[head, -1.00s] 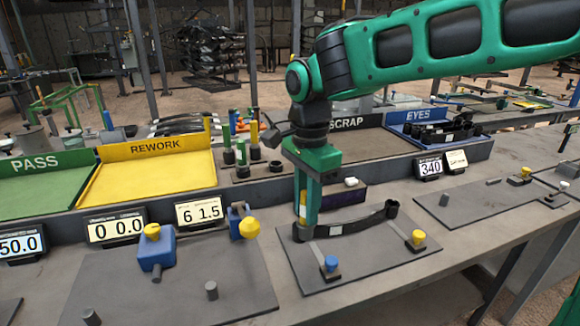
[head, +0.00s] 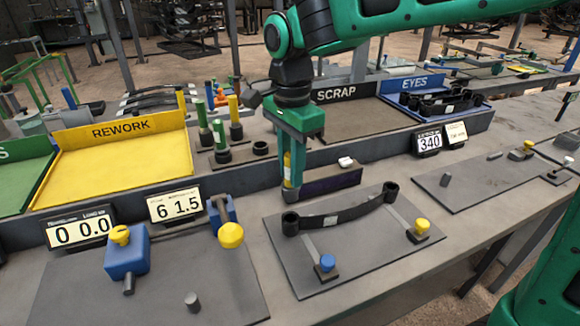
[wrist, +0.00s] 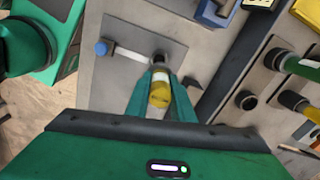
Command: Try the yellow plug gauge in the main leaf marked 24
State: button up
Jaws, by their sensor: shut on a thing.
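The dark curved main leaf (head: 345,214) lies on a grey plate (head: 375,245) with an upright eye at each end; I cannot read a 24 on it. My gripper (head: 290,190) points down, shut on the yellow plug gauge (head: 287,165), just above or behind the leaf's left eye (head: 290,222). In the wrist view the gauge (wrist: 160,92) sits between my fingers (wrist: 161,100), near that dark eye (wrist: 160,57). The gauge's lower end is partly hidden by the fingers, and it appears clear of the eye.
A gauge stand (head: 240,154) holds other green and yellow gauges. The yellow REWORK tray (head: 130,158), SCRAP tray (head: 360,122) and blue EYES tray (head: 470,120) line the back. Blue and yellow knobbed clamps stand at front left.

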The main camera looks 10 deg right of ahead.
aim_at(291, 190)
jog(key=shift+f, duration=0.1)
jog(key=shift+f, duration=2.6)
jog(key=shift+s+f, duration=0.1)
jog(key=shift+f, duration=0.2)
dwell(0.6)
jog(key=shift+r, duration=0.15)
dwell(3.2)
jog(key=shift+r, duration=1.4)
